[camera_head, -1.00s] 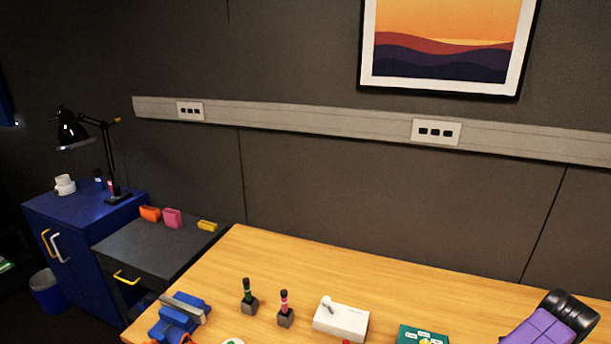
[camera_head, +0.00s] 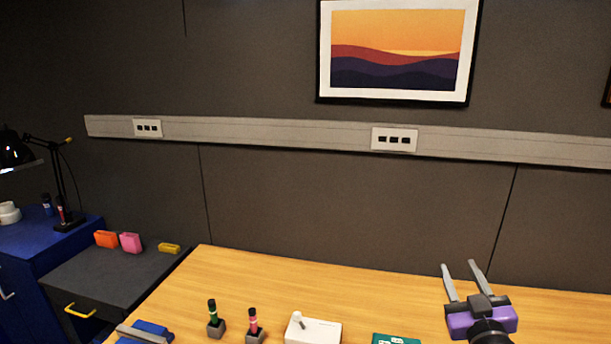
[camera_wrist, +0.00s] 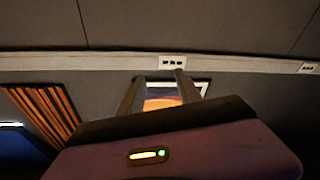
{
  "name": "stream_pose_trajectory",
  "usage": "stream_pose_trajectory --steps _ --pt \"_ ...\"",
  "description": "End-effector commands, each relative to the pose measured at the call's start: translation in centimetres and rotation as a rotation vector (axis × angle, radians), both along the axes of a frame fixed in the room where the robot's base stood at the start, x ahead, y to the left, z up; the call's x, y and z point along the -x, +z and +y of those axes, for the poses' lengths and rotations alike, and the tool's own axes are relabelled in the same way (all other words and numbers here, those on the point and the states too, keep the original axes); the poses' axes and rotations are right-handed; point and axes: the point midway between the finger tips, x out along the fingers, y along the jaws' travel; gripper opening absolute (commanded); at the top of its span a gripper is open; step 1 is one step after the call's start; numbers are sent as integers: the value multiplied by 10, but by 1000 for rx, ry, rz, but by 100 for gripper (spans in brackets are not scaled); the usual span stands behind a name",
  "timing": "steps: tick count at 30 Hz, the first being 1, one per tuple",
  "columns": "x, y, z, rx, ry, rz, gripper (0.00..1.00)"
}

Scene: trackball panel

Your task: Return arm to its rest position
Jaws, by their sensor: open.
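My gripper (camera_head: 462,268) is at the right of the head view, raised over the right part of the wooden table (camera_head: 385,287). Its two grey fingers are spread apart and point up and away toward the wall, with nothing between them. In the wrist view my gripper (camera_wrist: 157,80) shows from behind, its fingers apart in front of the wall and the framed picture (camera_wrist: 165,98). The wrist view looks tilted, with no table surface clear in it.
On the table's front edge stand a green-topped bottle (camera_head: 214,318), a pink-topped bottle (camera_head: 254,325), a white box with a small lever (camera_head: 318,331) and a green box (camera_head: 396,339). A dark side cabinet (camera_head: 118,275) and a lamp (camera_head: 62,190) are at left. The table behind them is clear.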

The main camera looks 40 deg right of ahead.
Motion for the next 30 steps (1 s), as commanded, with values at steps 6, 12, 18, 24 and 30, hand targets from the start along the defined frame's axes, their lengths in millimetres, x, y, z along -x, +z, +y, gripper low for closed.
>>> stream_pose_trajectory --steps 6,12,18,24,30 --pt "7 -39 117 52 286 31 41" --pt "41 -71 213 0 496 41 41" --pt "94 -98 291 -131 640 62 41" --pt "152 -127 346 -310 704 142 41" --pt "196 -154 372 -422 711 246 41"
